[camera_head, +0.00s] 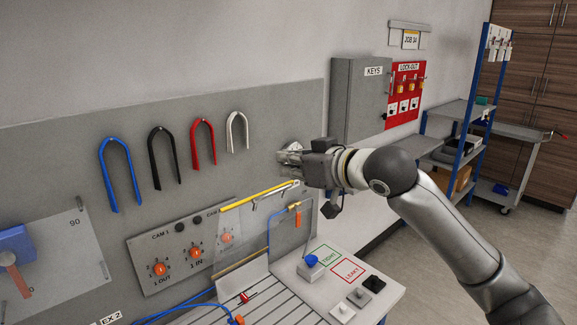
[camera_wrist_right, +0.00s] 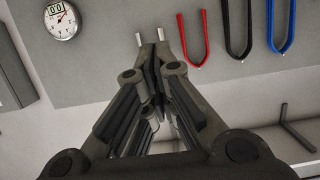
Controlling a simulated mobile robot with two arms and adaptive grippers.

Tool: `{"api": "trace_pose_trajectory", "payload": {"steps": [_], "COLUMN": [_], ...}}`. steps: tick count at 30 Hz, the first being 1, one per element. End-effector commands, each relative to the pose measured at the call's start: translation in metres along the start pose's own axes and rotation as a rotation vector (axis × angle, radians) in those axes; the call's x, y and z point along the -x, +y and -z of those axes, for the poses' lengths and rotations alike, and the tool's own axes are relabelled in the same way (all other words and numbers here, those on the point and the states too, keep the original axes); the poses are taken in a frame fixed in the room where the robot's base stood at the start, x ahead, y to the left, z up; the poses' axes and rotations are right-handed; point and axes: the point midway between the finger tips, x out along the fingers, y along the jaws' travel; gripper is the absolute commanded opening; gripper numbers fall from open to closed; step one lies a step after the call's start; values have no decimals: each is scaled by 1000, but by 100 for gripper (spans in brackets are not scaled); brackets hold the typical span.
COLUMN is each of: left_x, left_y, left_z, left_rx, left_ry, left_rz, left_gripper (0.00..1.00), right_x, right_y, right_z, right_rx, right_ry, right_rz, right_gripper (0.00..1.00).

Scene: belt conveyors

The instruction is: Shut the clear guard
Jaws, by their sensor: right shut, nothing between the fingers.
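The clear guard is a see-through panel with a yellow edge bar (camera_head: 258,195), in the head view below the hanging forks and over the slatted bench. A small latch-like fitting sits near the bar's right end. The pane is hard to make out, so I cannot tell its exact angle. My right gripper (camera_head: 288,156) is shut and empty, above and near the bar's right end, pointing left. In the right wrist view its fingers (camera_wrist_right: 157,62) meet in front of the wall panel, covering most of the white fork (camera_wrist_right: 138,40). My left gripper is not in view.
Blue, black and red forks (camera_head: 203,142) hang on the grey panel. A dial gauge (camera_wrist_right: 62,20) shows beside my fingers. The key cabinet (camera_head: 355,100) stands behind my wrist. Orange knobs (camera_head: 195,250) and a blue button (camera_head: 311,261) lie lower.

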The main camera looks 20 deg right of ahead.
Motion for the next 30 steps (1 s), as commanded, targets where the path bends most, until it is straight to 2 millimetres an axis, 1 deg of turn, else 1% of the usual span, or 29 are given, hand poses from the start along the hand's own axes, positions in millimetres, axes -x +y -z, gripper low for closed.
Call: {"api": "trace_pose_trajectory", "payload": {"steps": [1, 3, 11, 12, 15, 21, 30], "left_x": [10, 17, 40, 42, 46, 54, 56], "left_y": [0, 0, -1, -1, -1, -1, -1], "left_z": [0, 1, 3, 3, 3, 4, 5], "left_rx": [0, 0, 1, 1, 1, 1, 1], "left_ry": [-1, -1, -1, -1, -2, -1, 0], "left_rz": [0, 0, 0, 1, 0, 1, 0], "left_gripper": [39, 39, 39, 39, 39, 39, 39], "right_x": [-10, -25, -75, -78, -72, -66, -64], "right_y": [-1, -1, -1, 0, 0, 0, 0], "right_z": [4, 4, 4, 0, -14, -30, -38], "right_rx": [-3, -3, -2, 1, 2, 2, 2], "right_ry": [-4, -5, -4, -6, -6, -3, -1], "right_rz": [2, 2, 1, 0, -1, -1, 0], "right_gripper": [0, 0, 0, 0, 0, 0, 0]}}
